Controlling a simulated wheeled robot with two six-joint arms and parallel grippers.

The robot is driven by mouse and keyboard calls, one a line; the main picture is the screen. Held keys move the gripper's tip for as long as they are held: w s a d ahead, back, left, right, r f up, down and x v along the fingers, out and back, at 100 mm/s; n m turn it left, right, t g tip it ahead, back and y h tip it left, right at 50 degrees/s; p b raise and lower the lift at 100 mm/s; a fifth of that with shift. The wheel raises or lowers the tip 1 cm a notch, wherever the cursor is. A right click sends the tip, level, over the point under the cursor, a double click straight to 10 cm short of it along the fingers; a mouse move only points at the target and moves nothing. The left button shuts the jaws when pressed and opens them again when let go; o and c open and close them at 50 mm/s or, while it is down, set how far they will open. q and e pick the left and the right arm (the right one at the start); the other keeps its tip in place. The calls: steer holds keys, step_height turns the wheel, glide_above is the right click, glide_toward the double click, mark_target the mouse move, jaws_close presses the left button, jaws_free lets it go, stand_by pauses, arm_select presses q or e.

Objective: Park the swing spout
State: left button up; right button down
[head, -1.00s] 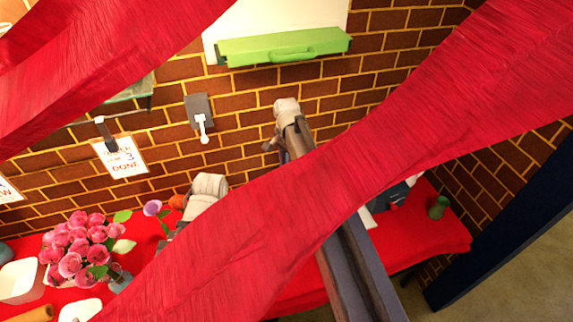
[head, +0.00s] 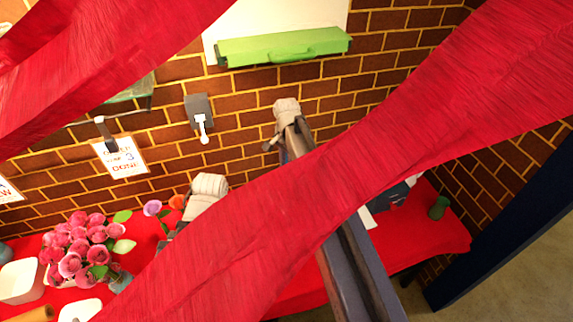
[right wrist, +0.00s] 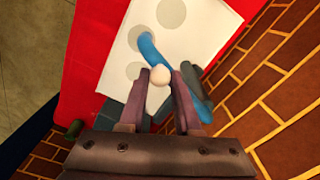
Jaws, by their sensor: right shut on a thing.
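The blue swing spout (right wrist: 152,48) curves over a white board in the right wrist view, with a pale round knob (right wrist: 158,75) on it. My right gripper (right wrist: 160,83) is shut on this knob, one finger on each side. The spout's lower part passes behind the right-hand finger.
The white board (right wrist: 185,45) has grey round marks and lies over the red table (head: 445,228). Red ribbons (head: 430,125) cross the head view. Pink roses (head: 75,245) stand at left.

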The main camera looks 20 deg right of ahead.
steer(key=shift+s+d+n, duration=0.2)
steer(key=shift+d+n, duration=0.1)
steer(key=shift+d, duration=0.2)
steer(key=w+d+n, duration=0.3)
steer(key=d+n, duration=0.4)
steer(key=d, duration=0.1)
steer(key=w+d+n, duration=0.3)
steer(key=d+n, duration=0.3)
steer(key=d, duration=0.3)
steer(key=w+d+n, duration=0.3)
steer(key=w+n, duration=0.4)
steer(key=w, duration=0.2)
steer(key=shift+w+n, duration=0.4)
steer(key=c, duration=0.6)
jaws_free()
